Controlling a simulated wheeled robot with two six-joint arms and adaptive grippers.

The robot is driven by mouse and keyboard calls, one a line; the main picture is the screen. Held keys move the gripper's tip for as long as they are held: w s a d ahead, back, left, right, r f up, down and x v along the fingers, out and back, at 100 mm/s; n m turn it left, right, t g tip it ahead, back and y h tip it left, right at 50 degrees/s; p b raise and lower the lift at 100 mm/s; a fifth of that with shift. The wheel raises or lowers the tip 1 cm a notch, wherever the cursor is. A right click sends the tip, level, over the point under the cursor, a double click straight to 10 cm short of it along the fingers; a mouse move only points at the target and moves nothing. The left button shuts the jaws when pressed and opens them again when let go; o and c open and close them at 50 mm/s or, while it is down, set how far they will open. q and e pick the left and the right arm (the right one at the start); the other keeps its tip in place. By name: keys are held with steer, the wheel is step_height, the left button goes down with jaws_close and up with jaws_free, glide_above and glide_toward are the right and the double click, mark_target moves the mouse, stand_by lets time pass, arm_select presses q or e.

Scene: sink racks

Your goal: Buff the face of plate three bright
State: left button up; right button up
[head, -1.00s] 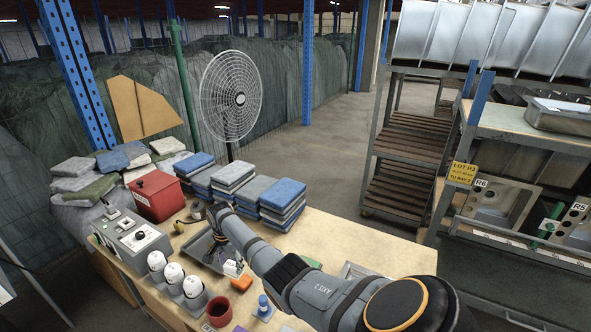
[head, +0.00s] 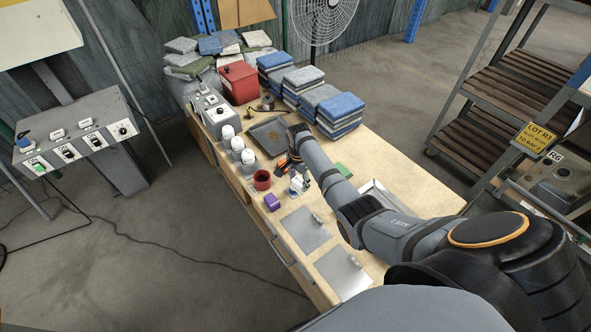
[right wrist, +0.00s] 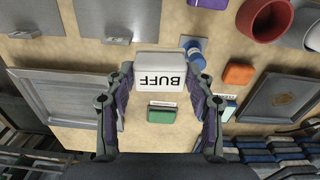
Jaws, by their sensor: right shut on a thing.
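My right gripper (right wrist: 160,112) has its two fingers on either side of a white block marked BUFF (right wrist: 165,72), seen from above, and is shut on it. In the head view the right gripper (head: 292,160) hangs over the table, partly hidden by its own wrist, with the white block (head: 296,184) below it. Two flat grey metal plates (head: 303,230) (head: 344,272) lie toward the near end of the table. A framed metal panel (head: 376,193) lies partly behind my arm. I cannot read which plate is number three. My left gripper is not in view.
A red mug (head: 262,180), purple block (head: 271,202), orange block (head: 281,169) and green block (head: 343,170) are close by. A dark tray (head: 268,135), white-domed items (head: 238,143) and folded cloth stacks (head: 340,110) stand farther back. A blue-topped item (right wrist: 195,50) is beside the white block.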

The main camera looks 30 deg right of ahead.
arm_select(q)
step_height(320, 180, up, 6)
steer(key=p, duration=0.3)
arm_select(e)
steer(key=s+a+r, duration=0.3)
steer(key=a+r, duration=0.1)
arm_select(q)
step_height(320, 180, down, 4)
steer(key=b, duration=0.3)
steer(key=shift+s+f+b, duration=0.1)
steer(key=shift+b, duration=0.3)
arm_select(e)
step_height(320, 180, down, 6)
steer(key=shift+w+d+r, duration=0.1)
steer(key=shift+w+r, duration=0.05)
steer(key=shift+r, duration=0.05)
